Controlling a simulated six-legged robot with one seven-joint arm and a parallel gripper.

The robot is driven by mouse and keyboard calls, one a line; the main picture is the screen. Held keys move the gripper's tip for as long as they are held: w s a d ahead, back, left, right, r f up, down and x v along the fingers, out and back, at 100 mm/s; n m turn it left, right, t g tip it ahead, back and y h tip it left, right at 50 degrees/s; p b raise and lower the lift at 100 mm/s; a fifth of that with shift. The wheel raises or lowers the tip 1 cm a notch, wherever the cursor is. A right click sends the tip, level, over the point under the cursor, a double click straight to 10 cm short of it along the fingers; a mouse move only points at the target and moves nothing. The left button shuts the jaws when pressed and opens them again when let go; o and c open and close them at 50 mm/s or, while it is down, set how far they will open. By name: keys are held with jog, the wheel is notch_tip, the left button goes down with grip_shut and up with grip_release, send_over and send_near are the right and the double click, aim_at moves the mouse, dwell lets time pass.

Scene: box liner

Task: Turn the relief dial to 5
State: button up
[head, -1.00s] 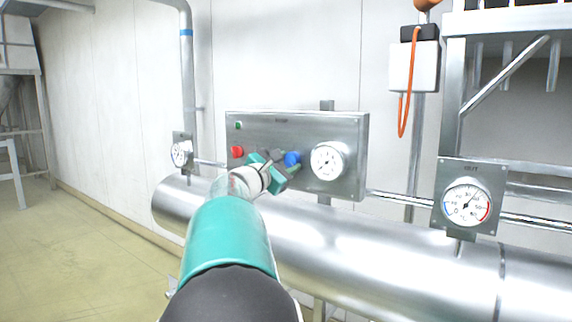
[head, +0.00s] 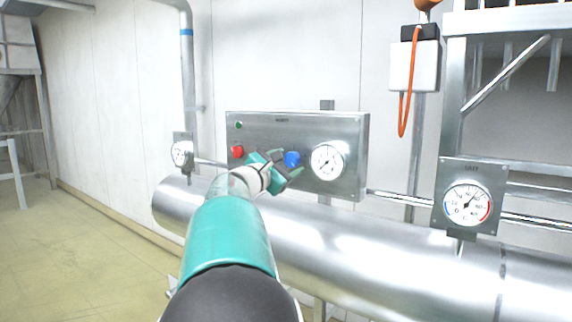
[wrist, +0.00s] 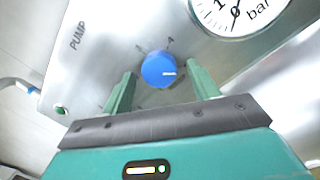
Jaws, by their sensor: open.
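The only dial clearly in view is a blue round knob (head: 292,159) on the grey steel panel (head: 343,125). In the wrist view the blue knob (wrist: 158,70) has a white mark pointing right. A "4" is printed above and right of it; the other scale marks are hard to read, and no relief label shows. My gripper (head: 286,163) is open in front of the panel, close to the knob. In the wrist view its green fingers stand left and right of the knob, with gaps to both sides. I cannot tell whether the fingertips reach past its face.
A red button (head: 237,152) and a green lamp (head: 239,125) are on the panel's left. A white bar gauge (head: 327,161) is right of the knob. A thick steel pipe (head: 340,235) runs below, with a temperature gauge (head: 467,205) at right. Floor is free at left.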

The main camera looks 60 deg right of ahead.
jog(key=w+a+f, duration=0.1)
jog(key=w+a, duration=0.1)
jog(key=a, duration=1.1)
jog(key=shift+a+f, duration=0.25)
jog(key=shift+w, duration=0.15)
